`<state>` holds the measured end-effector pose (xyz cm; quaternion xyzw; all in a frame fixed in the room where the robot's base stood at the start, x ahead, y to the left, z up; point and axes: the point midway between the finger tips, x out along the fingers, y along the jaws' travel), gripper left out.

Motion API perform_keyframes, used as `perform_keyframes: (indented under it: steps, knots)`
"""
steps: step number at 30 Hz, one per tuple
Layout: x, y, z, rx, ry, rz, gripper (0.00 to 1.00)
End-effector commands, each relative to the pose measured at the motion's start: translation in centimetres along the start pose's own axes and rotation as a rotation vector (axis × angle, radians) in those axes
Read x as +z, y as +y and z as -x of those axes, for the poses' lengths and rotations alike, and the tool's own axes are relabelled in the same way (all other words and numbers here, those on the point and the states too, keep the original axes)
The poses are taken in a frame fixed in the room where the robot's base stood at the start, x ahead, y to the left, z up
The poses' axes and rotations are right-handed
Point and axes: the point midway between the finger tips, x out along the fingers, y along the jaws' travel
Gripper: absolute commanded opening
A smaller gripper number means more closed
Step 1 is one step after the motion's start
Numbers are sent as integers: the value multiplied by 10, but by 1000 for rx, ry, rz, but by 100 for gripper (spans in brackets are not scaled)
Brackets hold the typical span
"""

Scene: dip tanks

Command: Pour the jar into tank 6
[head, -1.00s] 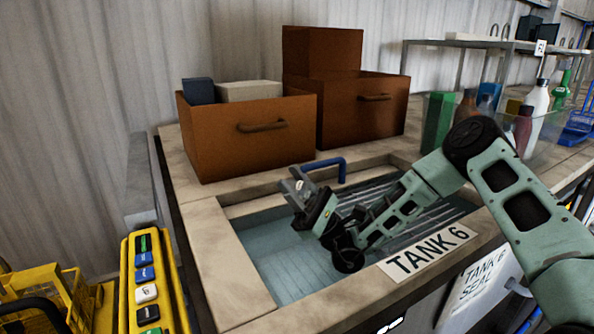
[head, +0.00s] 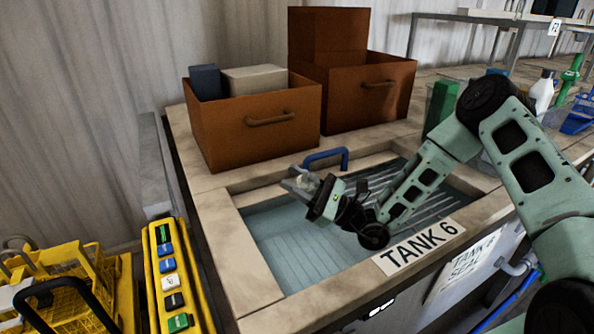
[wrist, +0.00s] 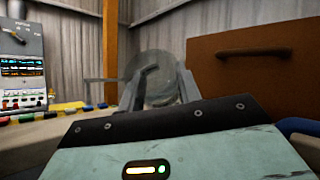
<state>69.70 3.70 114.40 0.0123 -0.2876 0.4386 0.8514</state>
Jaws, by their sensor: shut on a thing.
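Tank 6 (head: 262,222) is a sunken basin in the stone-coloured counter, marked by a white "TANK 6" label (head: 420,245) on its front rim. Bluish liquid and a ribbed sloping panel show inside it. My gripper (head: 300,184) is over the tank's back left part. In the wrist view, its fingers are shut on a clear, see-through jar (wrist: 160,68). The jar is faint in the head view, and I cannot tell its contents or exact tilt. No stream of liquid is visible.
Brown drawer-like boxes (head: 225,140) stand behind the tank. A blue pipe handle (head: 327,155) rises at its back edge. A green block (head: 440,105) and bottles (head: 541,92) stand to the right. A yellow button panel (head: 158,270) is at the left.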

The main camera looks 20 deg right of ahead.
Motion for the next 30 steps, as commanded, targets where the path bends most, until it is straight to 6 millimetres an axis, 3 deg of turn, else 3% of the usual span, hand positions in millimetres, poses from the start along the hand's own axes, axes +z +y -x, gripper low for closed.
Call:
perform_keyframes:
  steps: [30]
  knots:
    - [5,0,2,47,411,-112,11]
